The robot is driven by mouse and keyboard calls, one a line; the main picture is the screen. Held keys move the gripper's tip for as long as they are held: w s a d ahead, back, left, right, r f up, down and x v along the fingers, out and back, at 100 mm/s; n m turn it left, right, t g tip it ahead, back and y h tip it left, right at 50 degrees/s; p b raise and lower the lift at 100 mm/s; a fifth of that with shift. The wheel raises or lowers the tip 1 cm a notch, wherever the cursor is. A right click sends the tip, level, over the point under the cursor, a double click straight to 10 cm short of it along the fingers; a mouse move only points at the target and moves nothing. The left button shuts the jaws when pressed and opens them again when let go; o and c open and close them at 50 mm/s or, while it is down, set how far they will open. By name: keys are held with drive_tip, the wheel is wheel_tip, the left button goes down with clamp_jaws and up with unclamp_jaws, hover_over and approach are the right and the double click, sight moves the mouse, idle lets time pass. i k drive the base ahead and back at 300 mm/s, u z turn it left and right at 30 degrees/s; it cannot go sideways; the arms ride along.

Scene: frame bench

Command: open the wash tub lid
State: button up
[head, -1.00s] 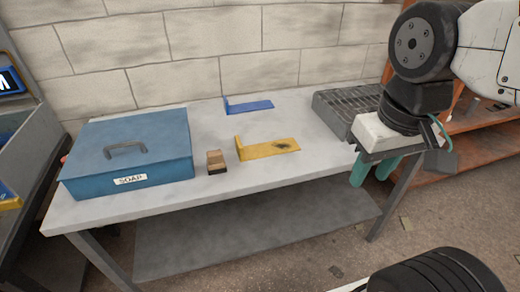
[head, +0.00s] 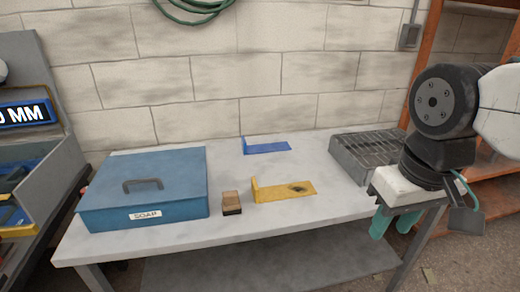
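The wash tub (head: 185,211) is a blue box with a "SOAP" label on its front, at the left of the bench. Its lid (head: 180,165) is shut and has a dark grey handle (head: 143,185) on top. My gripper (head: 391,222) is at the right, by the bench's right front edge, far from the tub. Its two green fingers point down with a narrow gap between them and nothing seen held. How far they are apart is hard to judge from this angle.
On the grey bench (head: 240,240) are a small brush or block (head: 231,203), a yellow bracket (head: 275,193) with a dark smudge, a blue bracket (head: 268,147) and a grey slatted rack (head: 365,150). A parts rack (head: 50,165) stands left. An orange shelf (head: 490,180) stands right.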

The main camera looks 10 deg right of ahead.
sight(166, 177)
drive_tip(key=k, duration=1.2)
drive_tip(key=u, duration=0.85)
drive_tip(key=i, duration=1.45)
drive_tip(key=z, duration=0.2)
